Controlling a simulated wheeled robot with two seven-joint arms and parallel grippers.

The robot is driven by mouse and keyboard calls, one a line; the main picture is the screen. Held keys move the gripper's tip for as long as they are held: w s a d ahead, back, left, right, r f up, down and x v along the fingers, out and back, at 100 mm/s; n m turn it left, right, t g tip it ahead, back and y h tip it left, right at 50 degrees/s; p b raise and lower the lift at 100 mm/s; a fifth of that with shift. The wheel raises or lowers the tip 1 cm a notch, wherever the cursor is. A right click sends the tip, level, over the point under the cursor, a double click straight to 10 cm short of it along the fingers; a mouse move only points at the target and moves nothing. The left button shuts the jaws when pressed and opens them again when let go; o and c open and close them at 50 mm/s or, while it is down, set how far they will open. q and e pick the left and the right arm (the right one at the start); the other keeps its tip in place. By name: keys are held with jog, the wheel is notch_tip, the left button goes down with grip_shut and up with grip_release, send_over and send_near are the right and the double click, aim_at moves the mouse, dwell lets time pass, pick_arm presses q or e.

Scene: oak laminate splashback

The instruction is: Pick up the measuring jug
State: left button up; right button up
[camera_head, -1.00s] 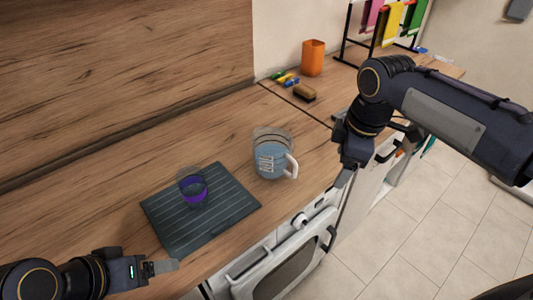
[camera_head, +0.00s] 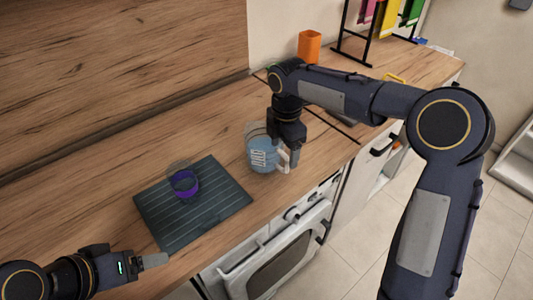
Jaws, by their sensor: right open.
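The measuring jug (camera_head: 262,155) is clear with bluish contents and white markings, and stands upright on the wooden counter. Its pale handle (camera_head: 284,160) faces right. My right gripper (camera_head: 286,156) is at the jug's right side, pointing down by the handle, and hides part of the rim and handle. It is open; I cannot tell whether the fingers touch the jug. My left gripper (camera_head: 152,261) is low at the left, over the counter's front edge, away from the jug; its finger gap is not clear.
A dark ribbed mat (camera_head: 215,205) lies left of the jug, with a glass of purple liquid (camera_head: 184,185) on it. An orange cup (camera_head: 309,46) and a black rack (camera_head: 345,40) stand at the back. An oven (camera_head: 290,255) is below the counter edge.

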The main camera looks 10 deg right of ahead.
notch_tip(320, 180, down, 5)
jog(key=shift+f, duration=0.2)
jog(key=shift+r, duration=0.1)
jog(key=c, duration=1.5)
jog(key=shift+r, duration=0.15)
jog(key=shift+c, duration=0.2)
jog(key=shift+w+r, duration=0.1)
jog(key=shift+r, duration=1.05)
jog(key=s+a+r+b, duration=0.2)
jog(key=s+a+r, duration=0.2)
jog(key=s+r, duration=0.6)
jog(key=shift+s+r+b, duration=0.15)
jog(key=shift+s+b, duration=0.15)
jog(key=shift+s, duration=1.4)
